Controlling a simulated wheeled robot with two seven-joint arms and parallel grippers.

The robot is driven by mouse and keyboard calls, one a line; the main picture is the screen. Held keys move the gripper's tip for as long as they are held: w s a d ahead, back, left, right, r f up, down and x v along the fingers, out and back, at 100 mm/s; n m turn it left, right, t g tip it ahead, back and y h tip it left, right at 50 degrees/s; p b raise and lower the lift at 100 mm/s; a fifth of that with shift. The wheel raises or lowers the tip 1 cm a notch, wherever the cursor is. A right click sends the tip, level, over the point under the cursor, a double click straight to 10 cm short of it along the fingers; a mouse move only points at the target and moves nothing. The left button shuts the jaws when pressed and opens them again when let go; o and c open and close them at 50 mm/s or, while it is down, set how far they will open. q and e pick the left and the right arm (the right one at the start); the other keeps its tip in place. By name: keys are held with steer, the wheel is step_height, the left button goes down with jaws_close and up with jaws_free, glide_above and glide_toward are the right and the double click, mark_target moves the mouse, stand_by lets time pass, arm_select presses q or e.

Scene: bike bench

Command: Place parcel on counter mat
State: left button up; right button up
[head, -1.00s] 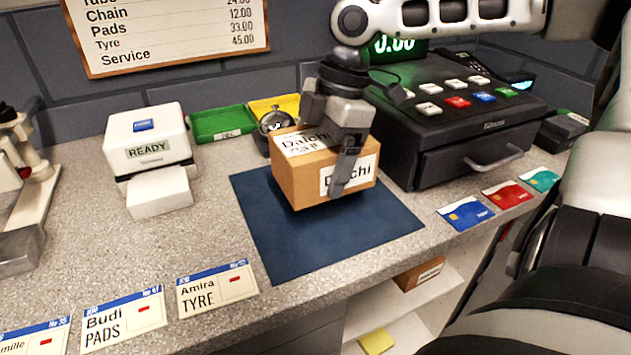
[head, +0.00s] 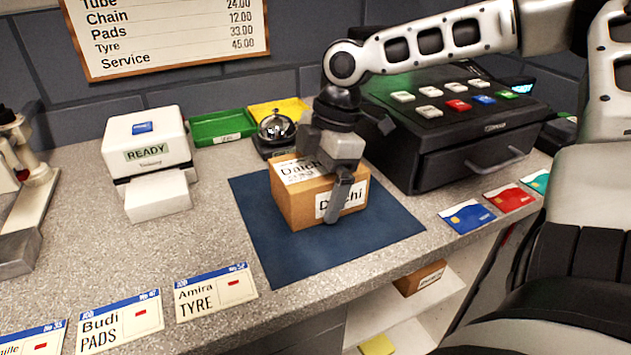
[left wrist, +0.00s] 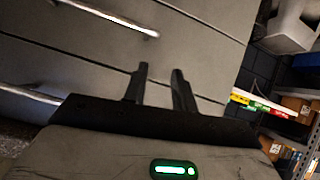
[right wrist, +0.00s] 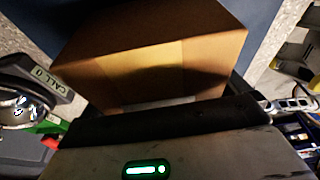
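The parcel (head: 293,207) is a brown cardboard box with white "Daichi" labels. It is upright over the middle of the dark blue counter mat (head: 300,262), and its bottom looks at or very near the mat; I cannot tell full contact. My right gripper (head: 325,178) comes down from above and is shut on the parcel, with one finger against the labelled front; the far finger is hidden. In the right wrist view the parcel (right wrist: 150,55) fills the space between the fingers. My left gripper (left wrist: 160,72) is open and empty, before grey drawer fronts.
A black cash register (head: 450,130) stands right of the mat, and a bell (head: 276,128) and green tray (head: 222,127) behind it. A white printer (head: 150,165) is left. Name cards (head: 215,292) and payment cards (head: 467,216) lie along the front edge.

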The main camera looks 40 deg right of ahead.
steer(key=p+v, duration=0.2)
steer(key=v, duration=1)
steer(key=shift+s+d+r, duration=0.1)
